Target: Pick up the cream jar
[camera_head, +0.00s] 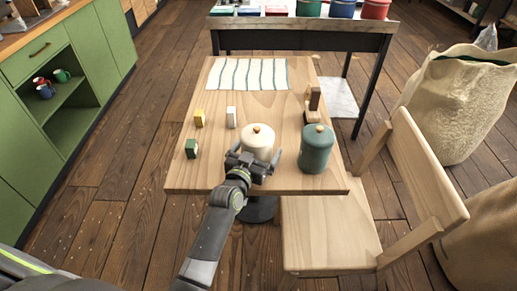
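The cream jar (257,139), a round lidded jar with a gold knob, stands upright near the front edge of the wooden table (215,175). My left gripper (256,155) is at the near side of the jar, its fingers spread apart to the left and right of the jar's lower part. It looks open, and I cannot tell whether a finger touches the jar. The gripper hides the jar's lower front. My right gripper is not in view.
A teal jar (316,150) stands close on the right. Small green (191,148), yellow (199,118) and white (231,117) boxes lie left. A wooden holder (312,105) and striped cloth (247,74) are farther back. A wooden chair (330,235) stands at the right front.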

